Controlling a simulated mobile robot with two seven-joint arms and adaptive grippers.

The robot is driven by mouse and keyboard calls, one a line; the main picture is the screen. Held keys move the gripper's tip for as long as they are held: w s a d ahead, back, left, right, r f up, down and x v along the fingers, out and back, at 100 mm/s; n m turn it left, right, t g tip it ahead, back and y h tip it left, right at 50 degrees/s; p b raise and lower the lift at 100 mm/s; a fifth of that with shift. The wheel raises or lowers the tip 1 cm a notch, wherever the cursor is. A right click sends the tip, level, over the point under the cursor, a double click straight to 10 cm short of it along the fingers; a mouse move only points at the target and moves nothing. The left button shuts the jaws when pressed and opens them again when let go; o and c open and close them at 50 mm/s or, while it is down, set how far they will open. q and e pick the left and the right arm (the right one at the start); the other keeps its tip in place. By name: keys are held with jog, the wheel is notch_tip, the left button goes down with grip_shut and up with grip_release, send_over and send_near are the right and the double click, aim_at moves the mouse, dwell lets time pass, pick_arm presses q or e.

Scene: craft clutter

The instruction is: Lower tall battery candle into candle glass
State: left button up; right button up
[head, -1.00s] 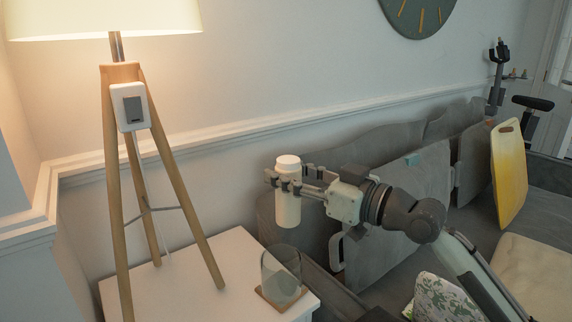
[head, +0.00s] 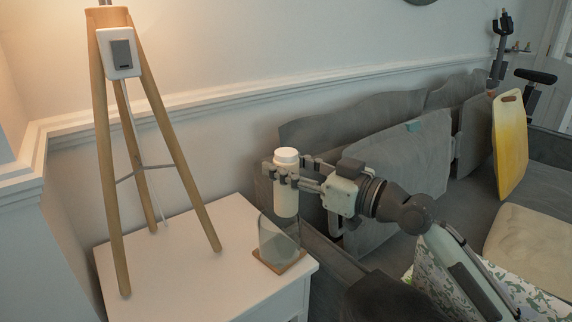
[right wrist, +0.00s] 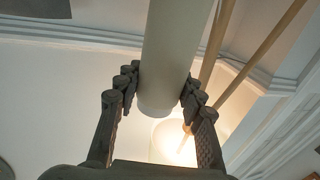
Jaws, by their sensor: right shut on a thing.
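The tall white battery candle (head: 287,200) is upright in my right gripper (head: 284,172), whose fingers are shut around its upper part. The clear candle glass (head: 272,240) stands on a wooden coaster on the white side table, just below the candle. In the head view the candle's lower end overlaps the glass's upper edge; I cannot tell whether it is inside the rim or in front of it. In the right wrist view the candle (right wrist: 178,45) runs between the two fingers of my right gripper (right wrist: 158,85). The glass cannot be made out there. My left gripper is not in view.
A wooden tripod lamp (head: 180,160) stands on the left of the white side table (head: 190,275). A grey sofa (head: 390,180) lies to the right, with a yellow board (head: 509,150) leaning on it. The tabletop between lamp and glass is clear.

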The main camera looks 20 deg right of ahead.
jog(key=shift+w, duration=0.15)
jog(key=shift+p+x, duration=0.35)
jog(key=shift+x, duration=0.45)
jog(key=shift+f, duration=0.15)
